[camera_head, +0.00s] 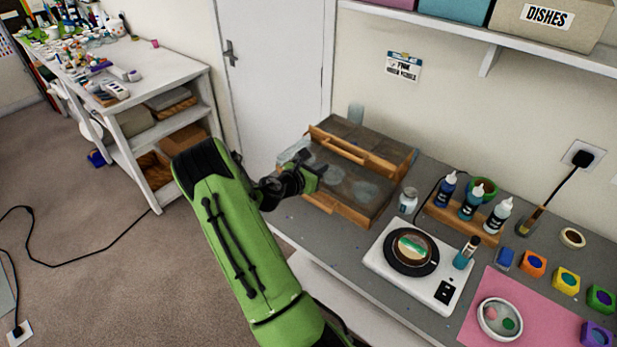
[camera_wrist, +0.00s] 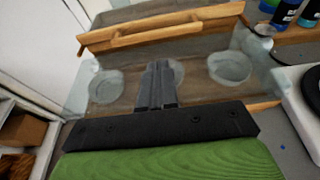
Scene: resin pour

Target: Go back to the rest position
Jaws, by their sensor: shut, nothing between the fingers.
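My green arm reaches over the left end of the grey workbench in the head view. My gripper (camera_head: 312,170) hangs in front of a wooden-edged box (camera_head: 338,207) with a clear panel. In the wrist view the dark fingers of my gripper (camera_wrist: 158,70) are together with nothing between them. Behind them lies the clear panel with round shapes (camera_wrist: 230,67) on it. I cannot tell whether the fingertips touch the panel.
A white hotplate (camera_head: 446,291) holds a round piece. Several bottles stand in a wooden rack (camera_head: 445,220) behind it. A pink mat (camera_head: 478,330) and paint pots lie at right. A white shelf (camera_head: 460,32) overhangs the bench. Open carpet (camera_head: 130,270) is at left.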

